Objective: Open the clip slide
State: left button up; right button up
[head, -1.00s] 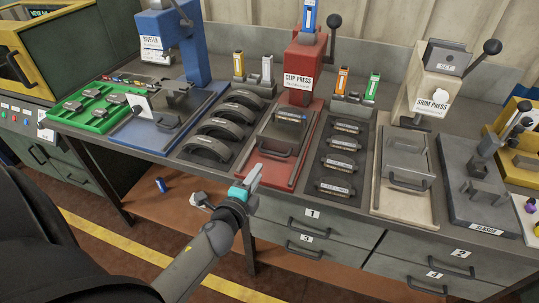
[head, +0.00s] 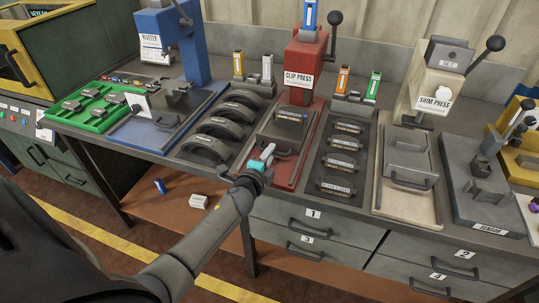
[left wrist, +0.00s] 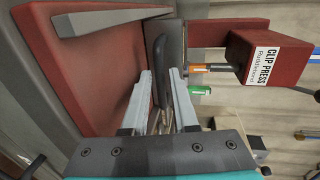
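The clip press (head: 305,62) is a red machine with a white label; the left wrist view shows its red head (left wrist: 262,55) at the right, turned sideways. Its grey clip slide (head: 279,134) lies on the red base in front of the press column, with a dark bar handle at its front edge. My left gripper (head: 270,152) is at that handle, partly covering it. In the left wrist view the two grey fingers (left wrist: 162,76) stand apart, with the dark curved handle (left wrist: 160,58) seen in the gap between them. I cannot tell whether they touch it. My right gripper is out of view.
A rack of dark brake shoes (head: 223,125) stands left of the clip slide, and a dark tray of labelled parts (head: 338,188) to its right. The shim press (head: 436,85) stands farther right. Drawers (head: 305,214) lie below the bench edge.

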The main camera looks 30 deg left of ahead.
pick_arm(q)
grip_shut()
dwell(1.4)
